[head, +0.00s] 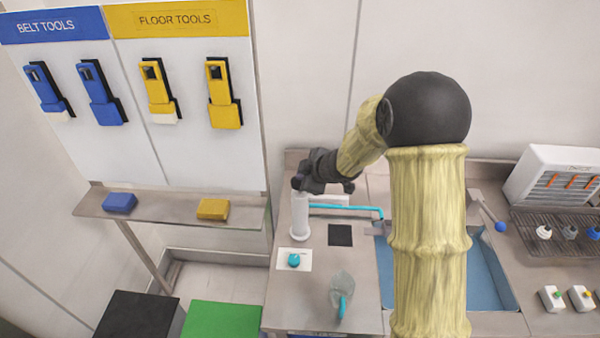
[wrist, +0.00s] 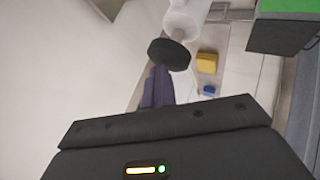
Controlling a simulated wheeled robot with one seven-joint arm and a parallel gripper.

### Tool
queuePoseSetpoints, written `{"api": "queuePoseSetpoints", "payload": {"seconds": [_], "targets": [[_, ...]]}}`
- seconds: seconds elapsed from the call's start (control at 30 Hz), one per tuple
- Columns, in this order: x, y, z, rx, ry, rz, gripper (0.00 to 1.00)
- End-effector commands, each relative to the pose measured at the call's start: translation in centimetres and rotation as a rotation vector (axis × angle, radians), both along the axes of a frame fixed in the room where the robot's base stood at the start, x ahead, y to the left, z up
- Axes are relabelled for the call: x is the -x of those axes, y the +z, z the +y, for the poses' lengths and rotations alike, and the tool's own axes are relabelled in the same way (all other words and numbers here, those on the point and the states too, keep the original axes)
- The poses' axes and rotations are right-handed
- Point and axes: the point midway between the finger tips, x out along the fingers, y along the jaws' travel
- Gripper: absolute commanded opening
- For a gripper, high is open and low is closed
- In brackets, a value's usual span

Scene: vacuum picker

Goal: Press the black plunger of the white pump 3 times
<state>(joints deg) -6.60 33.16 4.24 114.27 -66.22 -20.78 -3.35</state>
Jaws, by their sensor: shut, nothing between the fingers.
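The white pump (head: 300,215) stands upright on the metal counter, left of the sink, in the head view. In the wrist view its white body (wrist: 187,18) shows at the top, and its black plunger (wrist: 169,54) is a round black disc in front of the body. My gripper (head: 299,184) is right at the pump's top in the head view and hides the plunger there. In the wrist view my gripper (wrist: 160,72) is shut and empty, with its fingertips at the disc's edge. I cannot tell whether they touch it.
A teal item on a white card (head: 301,266), a black square (head: 340,235) and a teal-handled scoop (head: 342,287) lie on the counter near the pump. A teal pipe (head: 345,208) runs behind. The sink (head: 495,275) is right; a tool board (head: 150,110) stands left.

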Motion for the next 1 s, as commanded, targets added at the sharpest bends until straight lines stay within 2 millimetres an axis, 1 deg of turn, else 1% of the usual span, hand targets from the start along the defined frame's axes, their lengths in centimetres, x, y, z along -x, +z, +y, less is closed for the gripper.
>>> {"api": "queuePoseSetpoints", "payload": {"seconds": [0.03,0.5,0.73,0.87,1.0], "targets": [[0.1,-0.3,-0.1,0.002,-0.001,0.004,0.00],[0.1,-0.8,-0.1,0.002,-0.001,0.004,0.00],[0.1,-0.7,-0.1,0.002,-0.001,0.004,0.00],[0.1,-0.4,-0.1,0.002,-0.001,0.004,0.00],[0.1,0.4,-0.1,0.002,-0.001,0.004,0.00]]}}
